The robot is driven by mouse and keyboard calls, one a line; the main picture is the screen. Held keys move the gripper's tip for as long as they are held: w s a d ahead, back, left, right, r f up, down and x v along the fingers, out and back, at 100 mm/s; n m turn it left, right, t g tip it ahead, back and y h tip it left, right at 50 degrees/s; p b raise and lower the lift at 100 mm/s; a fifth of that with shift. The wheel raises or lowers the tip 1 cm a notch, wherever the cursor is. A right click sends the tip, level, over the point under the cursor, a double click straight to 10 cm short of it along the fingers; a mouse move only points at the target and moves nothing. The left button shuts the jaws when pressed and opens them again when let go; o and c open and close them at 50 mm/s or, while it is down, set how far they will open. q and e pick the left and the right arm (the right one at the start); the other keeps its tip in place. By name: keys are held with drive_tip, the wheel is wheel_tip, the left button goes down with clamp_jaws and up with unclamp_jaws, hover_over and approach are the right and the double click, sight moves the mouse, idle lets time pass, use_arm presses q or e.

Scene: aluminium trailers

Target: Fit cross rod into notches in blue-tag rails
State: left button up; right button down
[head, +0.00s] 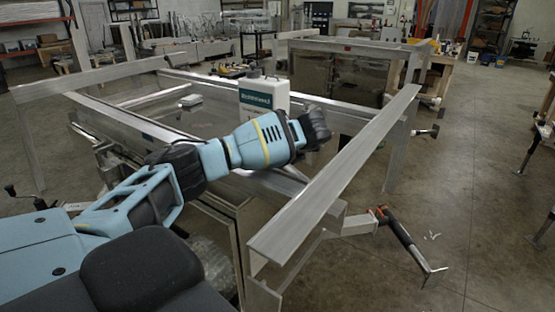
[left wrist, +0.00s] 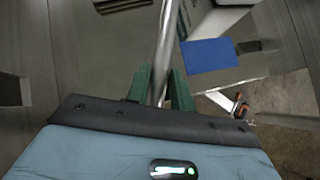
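My left arm reaches across the trailer frame from the left in the head view, but its fingertips are hidden there behind the wrist. In the left wrist view, the green fingers of my left gripper (left wrist: 160,88) are on either side of a thin metal cross rod (left wrist: 164,40) and appear closed on it. The rod runs up and away from the fingers. A blue tag (left wrist: 211,56) lies to the right of the rod in that view, on a pale rail surface. The notches cannot be made out. My right gripper is not in view.
A wide aluminium rail (head: 340,180) runs diagonally right of my left arm. A clamp with an orange part (head: 408,240) sticks out at the right. The floor (head: 480,150) at the right is largely open.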

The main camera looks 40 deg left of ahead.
use_arm(q)
clamp_jaws()
drive_tip(key=shift+r, duration=0.2)
